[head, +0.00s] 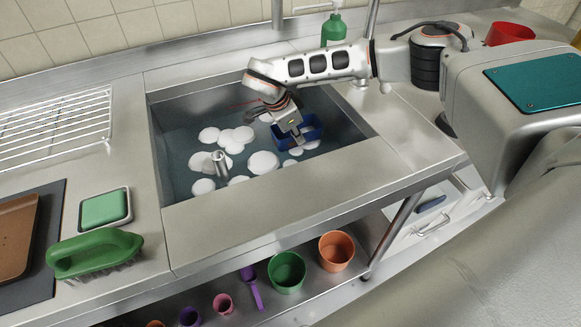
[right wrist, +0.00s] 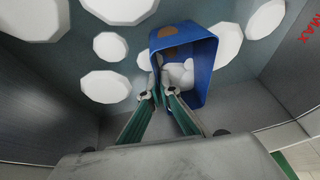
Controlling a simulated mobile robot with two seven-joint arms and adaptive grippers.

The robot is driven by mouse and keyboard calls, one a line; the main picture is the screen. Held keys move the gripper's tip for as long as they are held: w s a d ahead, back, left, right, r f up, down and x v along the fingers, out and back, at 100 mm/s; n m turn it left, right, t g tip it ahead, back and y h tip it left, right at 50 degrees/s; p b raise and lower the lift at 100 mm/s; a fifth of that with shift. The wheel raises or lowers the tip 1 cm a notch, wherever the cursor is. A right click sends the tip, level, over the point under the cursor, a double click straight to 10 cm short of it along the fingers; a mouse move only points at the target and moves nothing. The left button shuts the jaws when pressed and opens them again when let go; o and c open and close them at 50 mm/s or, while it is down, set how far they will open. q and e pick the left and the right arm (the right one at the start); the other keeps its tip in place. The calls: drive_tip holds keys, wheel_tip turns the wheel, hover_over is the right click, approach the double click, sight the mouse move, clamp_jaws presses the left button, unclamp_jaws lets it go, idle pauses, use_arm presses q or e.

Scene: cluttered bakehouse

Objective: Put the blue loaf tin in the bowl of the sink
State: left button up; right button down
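The blue loaf tin (head: 314,130) is inside the sink bowl (head: 180,128), towards its right side, among white foam patches. My right gripper (head: 297,140) reaches down into the bowl at the tin. In the right wrist view, its fingers (right wrist: 159,92) are close together, one on each side of a wall of the blue tin (right wrist: 203,60), and look shut on it. The tin's open top shows, with white foam seen inside. Its underside is hidden, so I cannot tell whether it rests on the bottom. My left gripper is not in view.
A metal standpipe (head: 220,164) stands in the bowl. A green bottle (head: 333,31) is behind the sink. A green brush (head: 95,254), sponge dish (head: 104,209) and wire rack (head: 55,128) lie on the left. Cups, including a green one (head: 287,272), stand on the lower shelf.

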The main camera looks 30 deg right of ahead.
wheel_tip(320, 180, down, 6)
drive_tip(key=shift+r+b, duration=0.1)
drive_tip(key=shift+b, duration=0.4)
drive_tip(key=shift+f, duration=0.5)
wheel_tip(320, 180, down, 3)
drive_tip(key=shift+f+b, duration=0.1)
drive_tip(key=shift+b, duration=0.4)
drive_tip(key=c, duration=2.7)
unclamp_jaws()
drive_tip(key=shift+f, duration=0.15)
drive_tip(key=o, duration=0.4)
